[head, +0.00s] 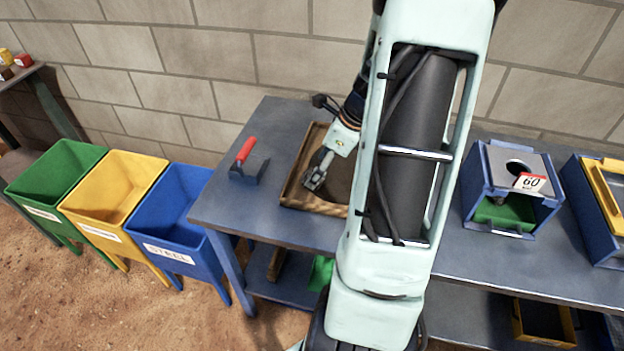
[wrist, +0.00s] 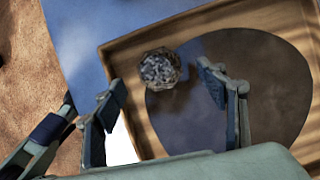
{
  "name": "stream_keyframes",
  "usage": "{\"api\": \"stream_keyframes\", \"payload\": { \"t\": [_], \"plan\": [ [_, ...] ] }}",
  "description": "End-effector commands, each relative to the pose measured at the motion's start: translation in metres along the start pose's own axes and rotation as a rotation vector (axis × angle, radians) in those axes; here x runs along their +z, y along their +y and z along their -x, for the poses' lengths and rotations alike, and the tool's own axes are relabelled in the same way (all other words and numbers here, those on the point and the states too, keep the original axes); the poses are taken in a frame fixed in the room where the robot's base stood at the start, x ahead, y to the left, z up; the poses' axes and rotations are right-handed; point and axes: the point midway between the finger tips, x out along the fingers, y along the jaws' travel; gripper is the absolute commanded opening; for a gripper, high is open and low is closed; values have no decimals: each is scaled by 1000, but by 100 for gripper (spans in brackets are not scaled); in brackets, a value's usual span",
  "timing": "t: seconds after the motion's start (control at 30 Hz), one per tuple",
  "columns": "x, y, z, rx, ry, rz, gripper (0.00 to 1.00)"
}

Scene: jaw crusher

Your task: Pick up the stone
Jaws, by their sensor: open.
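The stone (wrist: 159,68) is a small, rough, dark grey lump with pale specks. In the wrist view it lies in a shallow wooden tray (wrist: 121,52), at the edge of a dark rounded patch on the tray floor. My gripper (wrist: 165,102) is open, and the stone shows beyond the gap between its two fingers, not touching either one. In the head view my gripper (head: 316,178) is over the left part of the tray (head: 290,194) on the blue-grey table. The stone cannot be made out there, and my arm hides the tray's right side.
A blue machine marked 60 (head: 512,188) stands right of my arm. Green (head: 50,180), yellow (head: 112,200) and blue (head: 178,222) bins stand left of the table. A block wall is behind.

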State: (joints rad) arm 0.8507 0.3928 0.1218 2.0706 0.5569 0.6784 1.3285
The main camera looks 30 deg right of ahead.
Motion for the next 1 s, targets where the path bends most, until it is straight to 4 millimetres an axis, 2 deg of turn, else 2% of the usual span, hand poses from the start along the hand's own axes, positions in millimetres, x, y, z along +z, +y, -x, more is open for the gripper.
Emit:
{"api": "stream_keyframes", "payload": {
  "t": [0.03,0.2,0.3,0.53,1.0],
  "plan": [
    [-2,2,-10,5,0,-3,66],
    [-3,2,-33,4,0,0,66],
    [-2,2,-39,2,0,0,66],
    [-2,1,-40,1,0,0,66],
    [-2,1,-39,1,0,1,14]
  ]
}}
